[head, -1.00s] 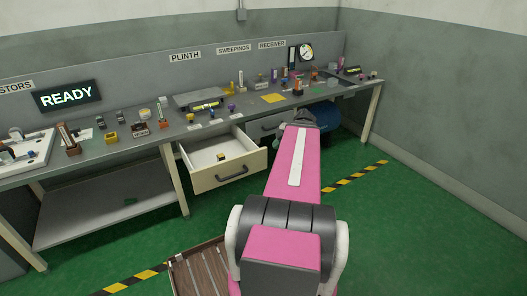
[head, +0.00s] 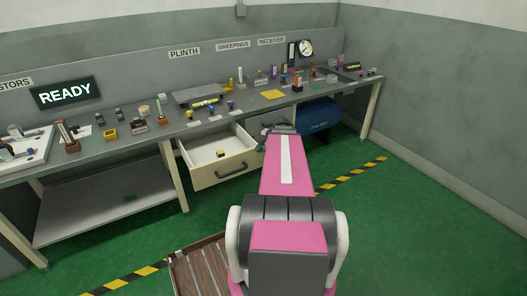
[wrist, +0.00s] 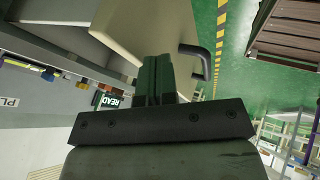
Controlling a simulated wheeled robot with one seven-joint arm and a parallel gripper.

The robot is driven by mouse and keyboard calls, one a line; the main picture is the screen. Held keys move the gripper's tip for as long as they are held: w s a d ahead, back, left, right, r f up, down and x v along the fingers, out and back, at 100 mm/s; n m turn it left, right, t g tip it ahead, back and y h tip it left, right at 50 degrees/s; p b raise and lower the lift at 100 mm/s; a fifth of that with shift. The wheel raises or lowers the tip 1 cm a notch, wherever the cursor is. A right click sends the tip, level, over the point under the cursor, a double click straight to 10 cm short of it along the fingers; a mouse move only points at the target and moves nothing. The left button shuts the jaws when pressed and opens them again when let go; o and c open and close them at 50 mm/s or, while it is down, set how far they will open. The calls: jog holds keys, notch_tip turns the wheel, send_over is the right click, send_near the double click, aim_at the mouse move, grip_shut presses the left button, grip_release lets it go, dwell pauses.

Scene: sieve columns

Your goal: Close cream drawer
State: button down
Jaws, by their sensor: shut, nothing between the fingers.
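The cream drawer (head: 209,176) stands pulled out below the grey bench in the head view, with a dark bar handle (head: 232,170) on its front. A small yellow and dark item (head: 221,153) lies inside it. In the wrist view the cream drawer's front (wrist: 150,30) fills the upper middle, with its handle (wrist: 203,62) to the right of my fingers. My gripper (wrist: 157,75) is shut and empty, its tips close to the drawer front; I cannot tell whether they touch. In the head view my gripper (head: 280,129) is right of the drawer, partly hidden by my arm.
The bench top (head: 160,130) carries many small parts and a balance plate. A grey drawer front (head: 268,122) and a blue cylinder (head: 318,117) are to the right under the bench. A slatted wooden pallet (head: 205,268) lies on the green floor. The floor before the drawer is clear.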

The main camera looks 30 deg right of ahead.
jog(key=shift+w, duration=0.15)
jog(key=w, duration=2.3)
jog(key=shift+a, duration=0.4)
